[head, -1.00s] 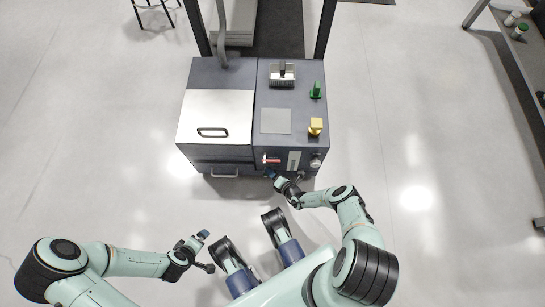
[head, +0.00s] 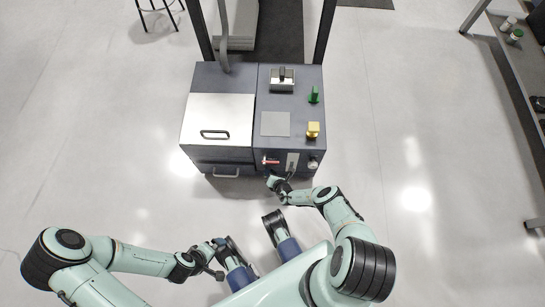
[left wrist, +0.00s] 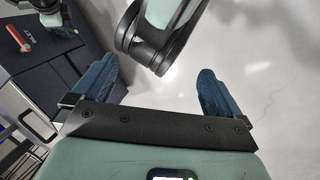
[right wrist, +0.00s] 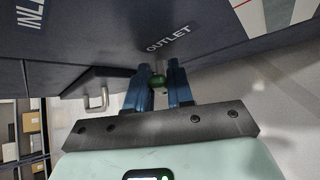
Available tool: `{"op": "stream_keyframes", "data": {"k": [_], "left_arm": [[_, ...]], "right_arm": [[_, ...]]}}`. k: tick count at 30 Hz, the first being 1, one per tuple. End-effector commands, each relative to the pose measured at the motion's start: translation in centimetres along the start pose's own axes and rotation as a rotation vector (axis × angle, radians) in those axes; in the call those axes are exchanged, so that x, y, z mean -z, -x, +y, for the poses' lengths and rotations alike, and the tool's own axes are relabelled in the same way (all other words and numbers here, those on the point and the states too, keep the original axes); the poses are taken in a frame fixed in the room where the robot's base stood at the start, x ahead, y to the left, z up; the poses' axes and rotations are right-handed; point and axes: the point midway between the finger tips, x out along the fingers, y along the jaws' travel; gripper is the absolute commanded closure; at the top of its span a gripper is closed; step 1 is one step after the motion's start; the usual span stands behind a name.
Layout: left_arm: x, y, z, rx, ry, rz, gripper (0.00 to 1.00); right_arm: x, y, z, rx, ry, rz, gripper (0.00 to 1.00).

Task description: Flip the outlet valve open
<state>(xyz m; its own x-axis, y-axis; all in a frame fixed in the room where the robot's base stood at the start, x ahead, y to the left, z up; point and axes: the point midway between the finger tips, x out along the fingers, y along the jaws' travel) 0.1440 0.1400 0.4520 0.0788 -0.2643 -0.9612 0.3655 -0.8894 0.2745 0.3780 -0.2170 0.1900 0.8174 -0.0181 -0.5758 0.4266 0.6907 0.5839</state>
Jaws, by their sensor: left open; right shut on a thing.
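The outlet valve's green handle (right wrist: 158,80) shows in the right wrist view, just below the white OUTLET label (right wrist: 168,40) on the dark cabinet face. My right gripper (right wrist: 160,73) is shut on this handle, with one blue finger on each side. The fingers hide part of it. In the head view my right gripper (head: 269,176) is at the cabinet's front, below the red inlet lever. The valve itself is hidden there. My left gripper (left wrist: 152,75) is open and empty, away from the cabinet. In the head view it is low, left of centre (head: 220,243).
A drawer handle (head: 226,174) sticks out at the front left. The floor (head: 430,140) on the right is clear.

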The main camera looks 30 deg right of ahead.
Motion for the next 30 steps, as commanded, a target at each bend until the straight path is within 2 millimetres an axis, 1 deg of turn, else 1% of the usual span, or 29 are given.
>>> {"op": "stream_keyframes", "data": {"k": [1, 2, 9, 21, 22, 23, 24, 30], "left_arm": [[-0.4, 0.4, 0.1, 0.000, -0.001, -0.012, 0.00], [-0.7, 0.5, 0.2, -0.001, -0.001, -0.019, 0.00], [-1.8, 1.1, 0.4, -0.002, -0.004, -0.050, 0.00], [-1.9, 1.1, 0.4, -0.002, -0.004, -0.055, 0.00], [-1.9, 1.1, 0.4, -0.002, -0.004, -0.054, 0.00], [-1.9, 1.1, 0.4, -0.002, -0.004, -0.054, 0.00], [-1.9, 1.1, 0.4, -0.002, -0.004, -0.054, 0.00], [-1.9, 1.1, 0.4, -0.002, -0.004, -0.054, 0.00]], "right_arm": [[-0.1, 0.0, 0.5, 0.016, 0.021, -0.001, 1.00], [-0.1, 0.0, 0.6, 0.029, 0.034, -0.001, 1.00], [0.1, -0.1, 0.9, 0.105, 0.111, -0.001, 1.00], [0.1, -0.1, 0.8, 0.119, 0.123, 0.000, 1.00], [0.1, -0.1, 0.8, 0.119, 0.123, 0.001, 0.68], [0.1, -0.1, 0.8, 0.118, 0.123, 0.001, 0.59], [0.1, -0.1, 0.7, 0.118, 0.123, 0.000, 0.57], [0.1, -0.1, 0.7, 0.119, 0.122, 0.000, 0.57]]}}
